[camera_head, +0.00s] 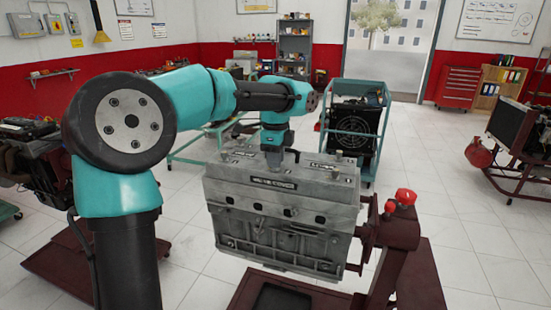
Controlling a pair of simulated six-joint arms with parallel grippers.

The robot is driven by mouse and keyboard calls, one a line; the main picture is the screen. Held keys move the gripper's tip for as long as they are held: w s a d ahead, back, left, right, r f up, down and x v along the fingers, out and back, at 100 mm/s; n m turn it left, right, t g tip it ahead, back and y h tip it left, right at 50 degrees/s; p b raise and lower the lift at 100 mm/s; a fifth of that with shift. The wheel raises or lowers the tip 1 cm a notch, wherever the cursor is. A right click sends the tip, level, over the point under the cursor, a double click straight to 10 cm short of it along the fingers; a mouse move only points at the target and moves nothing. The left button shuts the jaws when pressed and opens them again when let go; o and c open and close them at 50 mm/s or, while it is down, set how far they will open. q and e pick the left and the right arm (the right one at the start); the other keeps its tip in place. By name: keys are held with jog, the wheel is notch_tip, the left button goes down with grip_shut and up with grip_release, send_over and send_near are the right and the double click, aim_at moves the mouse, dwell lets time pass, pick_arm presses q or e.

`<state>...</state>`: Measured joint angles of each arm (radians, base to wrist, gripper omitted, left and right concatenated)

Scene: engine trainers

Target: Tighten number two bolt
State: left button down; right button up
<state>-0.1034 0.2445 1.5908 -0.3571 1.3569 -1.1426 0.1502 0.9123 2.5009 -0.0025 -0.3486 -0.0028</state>
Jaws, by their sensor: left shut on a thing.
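The grey engine block (285,212) hangs on a dark red stand, with labels on its top and front face. My left gripper (274,160) points straight down at the top of the block, left of the middle of its top face. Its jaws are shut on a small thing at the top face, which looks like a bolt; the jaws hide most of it. Another small bolt (339,157) stands up on the top face to the right. The bolt numbers are too small to read. My right gripper is not in view.
The dark red engine stand (392,242) with red knobs is at the right of the block. A teal frame cart (356,128) with a radiator stands behind. Other engine trainers are at far left and right. The tiled floor (460,230) at right is open.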

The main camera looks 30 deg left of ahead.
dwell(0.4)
pick_arm(q)
jog(key=c, duration=1)
grip_release()
notch_tip(320, 180, up, 17)
jog(key=shift+r, duration=0.2)
jog(key=shift+d, duration=0.1)
